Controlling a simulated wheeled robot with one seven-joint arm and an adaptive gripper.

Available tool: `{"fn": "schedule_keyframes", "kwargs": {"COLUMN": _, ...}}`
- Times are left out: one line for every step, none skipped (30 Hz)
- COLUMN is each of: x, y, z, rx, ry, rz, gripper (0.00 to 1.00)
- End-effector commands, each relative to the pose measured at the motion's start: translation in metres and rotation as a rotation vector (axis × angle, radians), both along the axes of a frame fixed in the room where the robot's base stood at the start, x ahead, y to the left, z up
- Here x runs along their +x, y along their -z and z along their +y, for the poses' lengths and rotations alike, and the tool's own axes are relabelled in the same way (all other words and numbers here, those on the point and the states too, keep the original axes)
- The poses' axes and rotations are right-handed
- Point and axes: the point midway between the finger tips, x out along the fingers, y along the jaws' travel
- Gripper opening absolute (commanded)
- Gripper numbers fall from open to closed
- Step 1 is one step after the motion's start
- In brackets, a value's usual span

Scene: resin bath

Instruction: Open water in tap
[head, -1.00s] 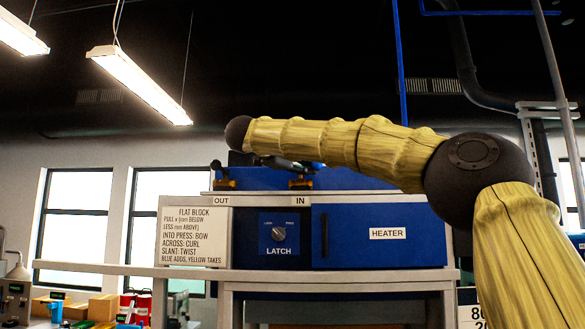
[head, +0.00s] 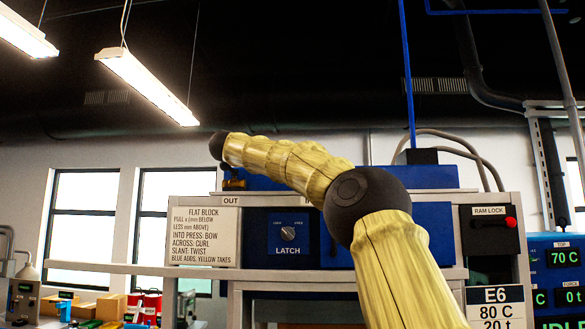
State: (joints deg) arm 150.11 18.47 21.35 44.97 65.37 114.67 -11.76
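My yellow-sleeved arm crosses the middle of the head view, in front of the blue machine. The tap marked IN and its label are hidden behind my arm. A small brass tap fitting (head: 232,183) shows above the OUT label (head: 231,201), just below the dark far joint of my arm. Its handle cannot be made out clearly. My gripper is not visible beyond that joint, so its hold and its distance from the taps cannot be told.
The machine's front has a LATCH dial (head: 288,233) and a FLAT BLOCK sign (head: 168,230). A RAM LOCK box (head: 488,228) with a red knob stands at the right, above an E6 sign (head: 495,306). A grey shelf edge (head: 150,268) runs below the machine.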

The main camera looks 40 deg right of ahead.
Motion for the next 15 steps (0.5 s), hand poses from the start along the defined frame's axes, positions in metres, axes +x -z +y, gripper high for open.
{"fn": "schedule_keyframes", "kwargs": {"x": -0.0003, "y": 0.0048, "z": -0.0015, "rx": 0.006, "ry": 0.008, "rz": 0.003, "gripper": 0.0}}
{"fn": "schedule_keyframes", "kwargs": {"x": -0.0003, "y": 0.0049, "z": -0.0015, "rx": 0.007, "ry": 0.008, "rz": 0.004, "gripper": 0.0}}
{"fn": "schedule_keyframes", "kwargs": {"x": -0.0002, "y": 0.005, "z": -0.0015, "rx": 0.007, "ry": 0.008, "rz": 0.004, "gripper": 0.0}}
{"fn": "schedule_keyframes", "kwargs": {"x": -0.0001, "y": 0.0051, "z": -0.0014, "rx": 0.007, "ry": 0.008, "rz": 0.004, "gripper": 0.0}}
{"fn": "schedule_keyframes", "kwargs": {"x": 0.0, "y": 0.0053, "z": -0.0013, "rx": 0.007, "ry": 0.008, "rz": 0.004, "gripper": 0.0}}
{"fn": "schedule_keyframes", "kwargs": {"x": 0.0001, "y": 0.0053, "z": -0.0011, "rx": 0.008, "ry": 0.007, "rz": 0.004, "gripper": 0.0}}
{"fn": "schedule_keyframes", "kwargs": {"x": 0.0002, "y": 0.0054, "z": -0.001, "rx": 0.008, "ry": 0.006, "rz": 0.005, "gripper": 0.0}}
{"fn": "schedule_keyframes", "kwargs": {"x": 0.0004, "y": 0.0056, "z": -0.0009, "rx": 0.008, "ry": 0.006, "rz": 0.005, "gripper": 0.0}}
{"fn": "schedule_keyframes", "kwargs": {"x": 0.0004, "y": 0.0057, "z": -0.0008, "rx": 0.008, "ry": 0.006, "rz": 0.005, "gripper": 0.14}}
{"fn": "schedule_keyframes", "kwargs": {"x": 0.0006, "y": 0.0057, "z": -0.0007, "rx": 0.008, "ry": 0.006, "rz": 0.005, "gripper": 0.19}}
{"fn": "schedule_keyframes", "kwargs": {"x": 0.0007, "y": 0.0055, "z": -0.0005, "rx": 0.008, "ry": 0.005, "rz": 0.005, "gripper": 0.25}}
{"fn": "schedule_keyframes", "kwargs": {"x": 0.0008, "y": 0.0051, "z": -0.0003, "rx": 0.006, "ry": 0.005, "rz": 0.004, "gripper": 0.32}}
{"fn": "schedule_keyframes", "kwargs": {"x": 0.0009, "y": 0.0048, "z": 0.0, "rx": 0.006, "ry": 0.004, "rz": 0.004, "gripper": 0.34}}
{"fn": "schedule_keyframes", "kwargs": {"x": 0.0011, "y": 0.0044, "z": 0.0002, "rx": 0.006, "ry": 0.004, "rz": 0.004, "gripper": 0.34}}
{"fn": "schedule_keyframes", "kwargs": {"x": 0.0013, "y": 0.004, "z": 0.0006, "rx": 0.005, "ry": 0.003, "rz": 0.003, "gripper": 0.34}}
